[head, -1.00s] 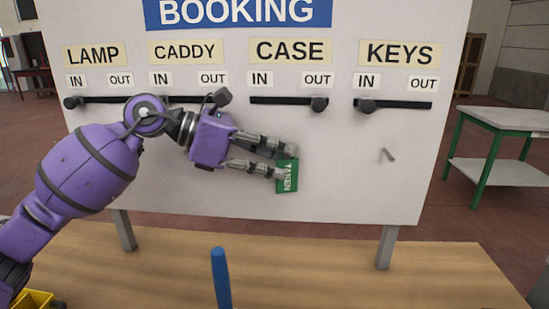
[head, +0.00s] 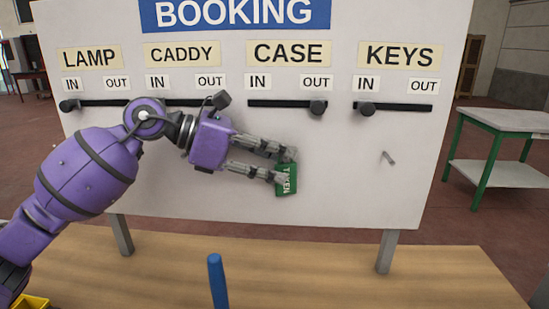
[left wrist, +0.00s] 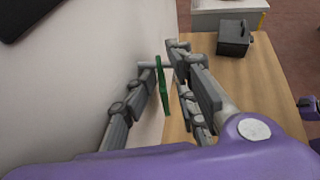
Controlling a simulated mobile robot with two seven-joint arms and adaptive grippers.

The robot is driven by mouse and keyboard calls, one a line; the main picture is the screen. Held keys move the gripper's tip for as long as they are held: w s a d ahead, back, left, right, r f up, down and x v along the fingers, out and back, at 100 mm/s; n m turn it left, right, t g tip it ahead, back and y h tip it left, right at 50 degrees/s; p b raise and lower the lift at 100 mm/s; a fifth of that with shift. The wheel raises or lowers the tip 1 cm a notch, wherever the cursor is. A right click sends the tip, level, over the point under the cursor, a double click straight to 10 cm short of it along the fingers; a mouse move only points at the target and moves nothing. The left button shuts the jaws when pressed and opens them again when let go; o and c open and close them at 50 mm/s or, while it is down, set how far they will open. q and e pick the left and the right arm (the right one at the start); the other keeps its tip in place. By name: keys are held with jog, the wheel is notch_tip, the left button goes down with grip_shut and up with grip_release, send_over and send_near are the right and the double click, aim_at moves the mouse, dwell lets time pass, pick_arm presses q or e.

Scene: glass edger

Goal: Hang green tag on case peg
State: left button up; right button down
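The green tag (head: 287,181), lettered "TAKEN", is at the white board below the CASE label (head: 288,54). My left gripper (head: 285,166) has its fingers on either side of the tag, one towards the board and one in front. The fingertips look apart, so the gripper seems open around it. In the left wrist view the tag (left wrist: 166,82) shows nearly edge-on between the fingers. A short grey bar, which looks like the case peg (left wrist: 146,65), runs from the board to the tag's upper part. In the head view the fingers hide this peg.
The board (head: 340,190) has slider bars and a bare peg (head: 388,157) under KEYS. A wooden table (head: 400,285) stands below, with a blue upright handle (head: 217,280) in front. A dark box (left wrist: 234,38) sits on the table.

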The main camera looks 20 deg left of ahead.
pick_arm(q)
jog(key=shift+a+f, duration=0.1)
jog(key=shift+f, duration=0.15)
jog(key=v, duration=1.2)
jog(key=shift+r, duration=0.25)
